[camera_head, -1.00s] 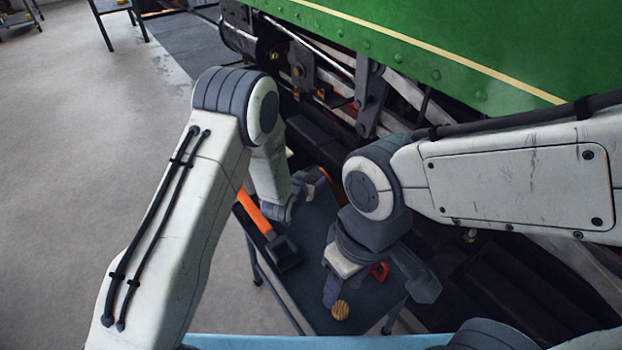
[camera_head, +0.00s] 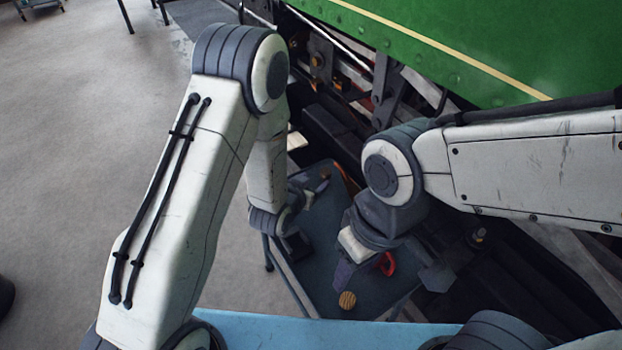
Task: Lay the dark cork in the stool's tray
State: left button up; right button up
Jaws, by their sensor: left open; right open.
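The stool (camera_head: 318,268) has a dark grey top that looks like a shallow tray, standing low beside the tram. A round brown, striped piece (camera_head: 347,300) lies near its front edge; I cannot tell whether it is the dark cork. No other cork can be made out. My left gripper (camera_head: 318,186) is open over the far part of the top, partly hidden by its own arm. My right gripper (camera_head: 390,274) is open over the front right part, just behind the brown piece, with a red object (camera_head: 387,264) showing between its fingers.
A dark hammer head (camera_head: 297,246) lies at the top's left side, its handle hidden by my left arm. The green tram side (camera_head: 470,45) and dark running gear (camera_head: 335,125) close off the back and right. Grey floor (camera_head: 70,160) is open at left.

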pick_arm(q)
jog(key=shift+s+a+r, duration=0.1)
jog(key=shift+s+r, duration=0.15)
jog(key=shift+s, duration=0.1)
jog(key=s+d+r+m+g+y, duration=0.1)
jog(key=s+d+r+g, duration=0.3)
jog(key=s+r+g, duration=0.5)
jog(key=s+a+r+m+g+y, duration=0.1)
jog(key=s+a+r, duration=0.1)
jog(key=s, duration=0.8)
jog(key=s+a+r+m+g+y, duration=0.1)
jog(key=s+a+r, duration=0.2)
jog(key=s, duration=0.8)
jog(key=shift+r, duration=0.65)
notch_tip(320, 180, up, 31)
jog(key=p, duration=3.1)
